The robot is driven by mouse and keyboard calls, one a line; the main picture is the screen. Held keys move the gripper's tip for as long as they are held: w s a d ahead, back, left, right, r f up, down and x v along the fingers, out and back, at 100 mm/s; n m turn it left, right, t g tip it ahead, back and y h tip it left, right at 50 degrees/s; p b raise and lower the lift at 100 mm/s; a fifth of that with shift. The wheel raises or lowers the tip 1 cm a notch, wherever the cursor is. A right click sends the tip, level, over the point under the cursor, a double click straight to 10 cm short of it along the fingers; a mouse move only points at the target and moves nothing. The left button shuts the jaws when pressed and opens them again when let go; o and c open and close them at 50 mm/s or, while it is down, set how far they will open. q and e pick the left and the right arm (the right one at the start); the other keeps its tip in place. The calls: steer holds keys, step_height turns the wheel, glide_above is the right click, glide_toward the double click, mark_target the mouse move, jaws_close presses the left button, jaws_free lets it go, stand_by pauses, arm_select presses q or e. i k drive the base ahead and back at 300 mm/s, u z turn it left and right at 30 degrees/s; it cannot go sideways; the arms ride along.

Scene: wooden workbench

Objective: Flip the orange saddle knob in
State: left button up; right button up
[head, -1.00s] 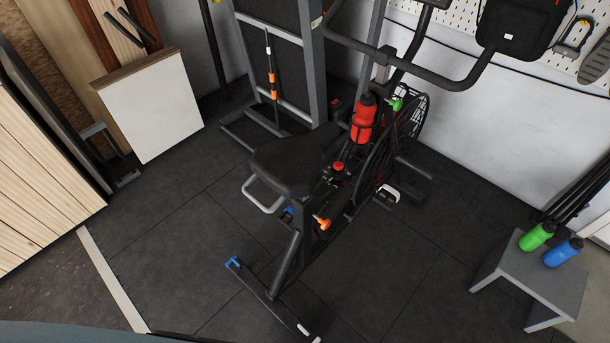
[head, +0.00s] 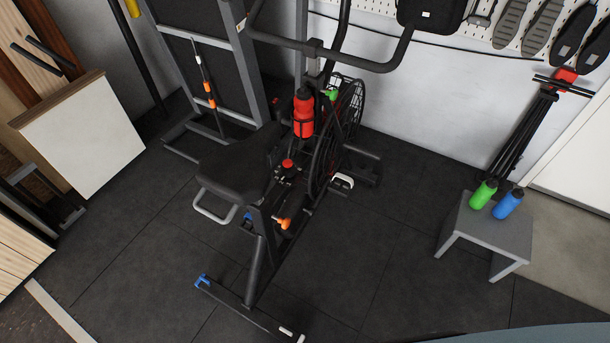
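The orange saddle knob (head: 284,223) sits low on the right side of the exercise bike's frame, below the black saddle (head: 240,164). It is small in the head view, and I cannot tell its exact setting. The bike stands on the dark floor, with a red bottle (head: 303,113) held on its frame and a red knob (head: 288,164) in front of the saddle. Neither of my grippers shows in the view.
A grey stool (head: 486,235) with a green bottle (head: 483,194) and a blue bottle (head: 508,204) stands to the right. A black tripod (head: 527,122) leans by the wall. A white board (head: 84,135) stands left. Dark floor between bike and stool is clear.

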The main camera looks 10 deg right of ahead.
mark_target(285, 223)
steer(key=k, duration=0.5)
steer(key=z, duration=1.85)
steer(key=i, duration=0.85)
steer(key=u, duration=1.95)
